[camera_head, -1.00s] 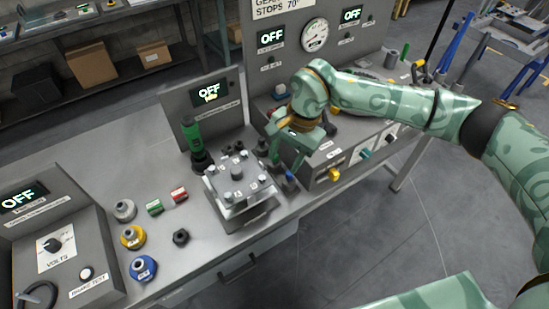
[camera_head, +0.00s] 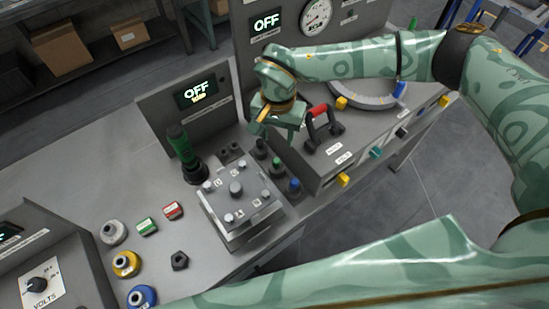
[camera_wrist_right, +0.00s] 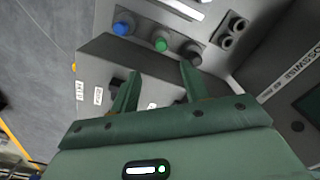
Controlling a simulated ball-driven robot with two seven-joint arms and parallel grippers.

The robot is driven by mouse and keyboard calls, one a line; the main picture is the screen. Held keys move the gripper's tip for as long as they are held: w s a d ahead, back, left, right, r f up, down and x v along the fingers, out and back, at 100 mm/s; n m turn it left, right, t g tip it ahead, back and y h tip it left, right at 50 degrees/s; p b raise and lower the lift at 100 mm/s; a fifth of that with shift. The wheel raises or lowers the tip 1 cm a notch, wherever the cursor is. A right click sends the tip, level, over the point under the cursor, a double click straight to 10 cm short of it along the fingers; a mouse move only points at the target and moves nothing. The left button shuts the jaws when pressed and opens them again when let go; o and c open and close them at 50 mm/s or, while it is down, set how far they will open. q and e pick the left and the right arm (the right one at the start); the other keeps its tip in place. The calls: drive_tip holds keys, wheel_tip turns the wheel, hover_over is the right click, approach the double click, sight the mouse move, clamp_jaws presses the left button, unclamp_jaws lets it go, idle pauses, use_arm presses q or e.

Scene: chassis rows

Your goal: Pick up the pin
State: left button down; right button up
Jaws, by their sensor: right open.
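I cannot tell which part is the pin. A row of three short pin-like parts stands right of the metal block (camera_head: 237,190): one with a black-grey top (camera_head: 260,147), one green (camera_head: 276,163) and one blue (camera_head: 294,185). The right wrist view shows the same row, with blue (camera_wrist_right: 123,23), green (camera_wrist_right: 160,44) and grey (camera_wrist_right: 192,55) tops, beyond my fingertips. My right gripper (camera_head: 280,118) is open and empty, above and behind the row in the head view. Its two fingers (camera_wrist_right: 160,72) are spread apart. My left gripper is not in view.
A red-handled black part (camera_head: 320,122) stands on the grey box right of my right gripper. A green-topped black cylinder (camera_head: 181,145) stands behind the block. A black nut (camera_head: 180,261), green (camera_head: 147,226) and red (camera_head: 173,210) pieces and several round parts lie left.

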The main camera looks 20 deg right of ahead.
sight(276, 160)
wheel_tip(276, 160, down, 7)
drive_tip(key=shift+b, duration=0.35)
drive_tip(key=shift+f, duration=0.2)
wheel_tip(276, 160, down, 5)
drive_tip(key=shift+w+a+f+b, duration=0.1)
drive_tip(key=shift+b, duration=0.3)
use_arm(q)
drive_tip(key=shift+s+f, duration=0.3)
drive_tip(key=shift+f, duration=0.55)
use_arm(e)
clamp_jaws()
